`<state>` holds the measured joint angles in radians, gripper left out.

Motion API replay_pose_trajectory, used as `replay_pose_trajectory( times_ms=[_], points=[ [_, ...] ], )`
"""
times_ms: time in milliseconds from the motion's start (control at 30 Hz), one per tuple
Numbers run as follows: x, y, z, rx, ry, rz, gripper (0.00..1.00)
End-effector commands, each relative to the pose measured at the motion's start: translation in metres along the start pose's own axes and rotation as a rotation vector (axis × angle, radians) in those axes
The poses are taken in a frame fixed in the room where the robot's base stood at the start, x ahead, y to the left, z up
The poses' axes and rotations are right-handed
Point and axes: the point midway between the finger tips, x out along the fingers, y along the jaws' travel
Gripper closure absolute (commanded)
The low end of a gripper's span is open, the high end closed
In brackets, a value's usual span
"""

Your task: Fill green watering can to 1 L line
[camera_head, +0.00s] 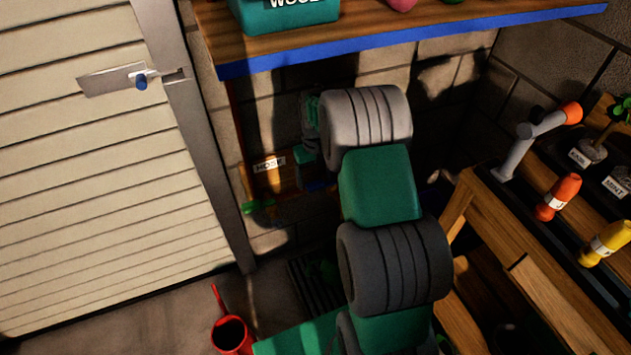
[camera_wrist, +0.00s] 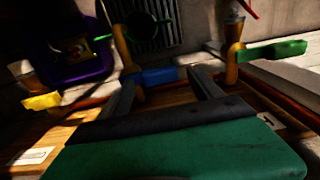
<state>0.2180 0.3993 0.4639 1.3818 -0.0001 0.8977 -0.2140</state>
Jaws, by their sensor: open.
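A dark green round thing, likely the green watering can (camera_wrist: 140,27), stands on a floor grate in the wrist view.
A tap with a green lever (camera_wrist: 275,50) is right and one with a yellow lever (camera_wrist: 42,101) left. A purple container (camera_wrist: 85,62) stands at left. A red can (camera_head: 232,338) is on the floor. A blue-edged shelf (camera_head: 400,48) overhangs; a wooden bench (camera_head: 540,285) stands right.

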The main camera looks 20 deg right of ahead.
Motion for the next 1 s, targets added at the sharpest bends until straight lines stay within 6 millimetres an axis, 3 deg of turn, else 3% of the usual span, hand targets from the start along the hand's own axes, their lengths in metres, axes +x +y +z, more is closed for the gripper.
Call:
replay_pose_trajectory(
  times_ms=[100, 367, 1000],
  points=[
    [0.0111, 0.0, 0.0, 0.0, 0.0, 0.0, 0.25],
    [0.0118, -0.0004, -0.0003, 0.0, 0.001, 0.0, 0.26],
    [0.0114, -0.0007, -0.0003, 0.0, 0.001, 0.0, 0.79]
  ],
)
